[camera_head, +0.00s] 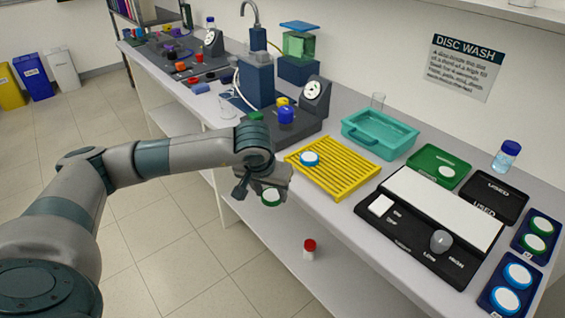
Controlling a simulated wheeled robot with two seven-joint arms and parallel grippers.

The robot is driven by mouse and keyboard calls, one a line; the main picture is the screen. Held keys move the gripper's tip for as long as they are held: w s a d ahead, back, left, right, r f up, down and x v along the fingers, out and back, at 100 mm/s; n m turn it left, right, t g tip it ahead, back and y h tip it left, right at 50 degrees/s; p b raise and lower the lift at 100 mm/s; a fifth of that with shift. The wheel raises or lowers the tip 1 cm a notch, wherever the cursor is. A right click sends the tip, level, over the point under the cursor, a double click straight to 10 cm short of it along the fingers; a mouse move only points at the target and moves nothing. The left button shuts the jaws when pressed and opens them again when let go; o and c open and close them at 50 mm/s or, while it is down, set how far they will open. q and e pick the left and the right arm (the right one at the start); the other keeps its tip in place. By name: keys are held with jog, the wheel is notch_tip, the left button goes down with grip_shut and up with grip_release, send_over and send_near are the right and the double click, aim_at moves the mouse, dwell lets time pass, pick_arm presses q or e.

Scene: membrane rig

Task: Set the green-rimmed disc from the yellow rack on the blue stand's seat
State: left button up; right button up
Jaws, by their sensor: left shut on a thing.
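My left gripper (266,187) is shut on a green-rimmed white disc (271,198). It holds the disc in the air just off the front edge of the counter, to the left of the yellow rack (345,178). A blue-rimmed disc (310,158) lies on the rack. A blue stand (256,82) rises behind, at the back of the counter, with another blue block (298,70) under a green clear vessel to its right. I cannot tell where the seat is. My right gripper is out of view.
A dark base with a dial (316,96) and blue and yellow knobs lies behind my gripper. A teal tray (380,134), a green tray (428,158) and a black USED tray (500,190) stand right. A red-capped bottle (309,250) is on the lower shelf.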

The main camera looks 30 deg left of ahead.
pick_arm(q)
jog(key=s+d+f+m, duration=0.1)
jog(key=s+d+f, duration=0.1)
jog(key=d, duration=0.5)
jog(key=s+d+f+m+h, duration=0.1)
jog(key=s+d+f, duration=0.2)
jog(key=d, duration=0.3)
jog(key=shift+s+d+f, duration=0.25)
jog(key=shift+d+f, duration=0.1)
jog(key=shift+f, duration=0.4)
jog(key=shift+a, duration=0.1)
